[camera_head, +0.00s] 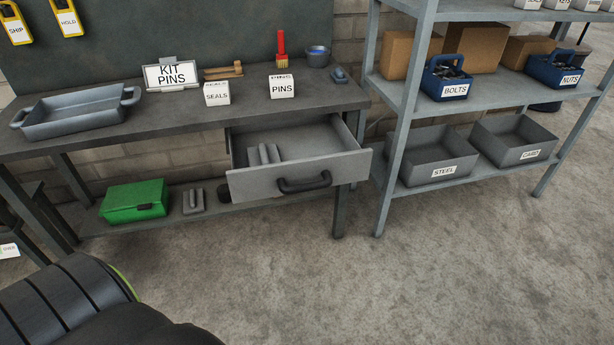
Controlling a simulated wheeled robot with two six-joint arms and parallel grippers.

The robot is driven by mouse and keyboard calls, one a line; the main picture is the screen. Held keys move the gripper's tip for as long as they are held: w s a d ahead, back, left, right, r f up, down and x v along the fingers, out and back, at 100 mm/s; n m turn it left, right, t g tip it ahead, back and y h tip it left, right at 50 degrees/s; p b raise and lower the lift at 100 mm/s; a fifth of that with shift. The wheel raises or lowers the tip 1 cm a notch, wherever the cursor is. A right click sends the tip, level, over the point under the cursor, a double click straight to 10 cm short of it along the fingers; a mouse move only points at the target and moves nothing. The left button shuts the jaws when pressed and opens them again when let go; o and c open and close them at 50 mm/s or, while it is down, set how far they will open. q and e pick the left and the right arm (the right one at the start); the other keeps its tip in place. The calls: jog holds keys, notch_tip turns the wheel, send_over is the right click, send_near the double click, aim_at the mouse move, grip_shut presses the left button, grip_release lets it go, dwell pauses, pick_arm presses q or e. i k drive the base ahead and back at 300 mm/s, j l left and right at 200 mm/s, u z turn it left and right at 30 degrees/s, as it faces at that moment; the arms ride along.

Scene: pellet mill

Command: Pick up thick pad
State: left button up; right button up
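Two grey pad-like blocks show, each with a raised ridge. One grey block (264,155) lies inside the open drawer (248,186), towards its left side. The other grey block (193,201) lies on the bench's lower shelf, right of a green box. I cannot tell from this view which of them is the thick pad. Neither of my grippers is in view, and nothing touches either block.
The drawer sticks out from the bench (185,112) by its black handle (303,183). The green box (134,201) stands on the lower shelf. A metal rack (401,130) with labelled STEEL (444,171) and CARD (530,155) bins stands right. The floor in front is clear.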

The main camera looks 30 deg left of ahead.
aim_at(263, 155)
jog(key=u, duration=1.35)
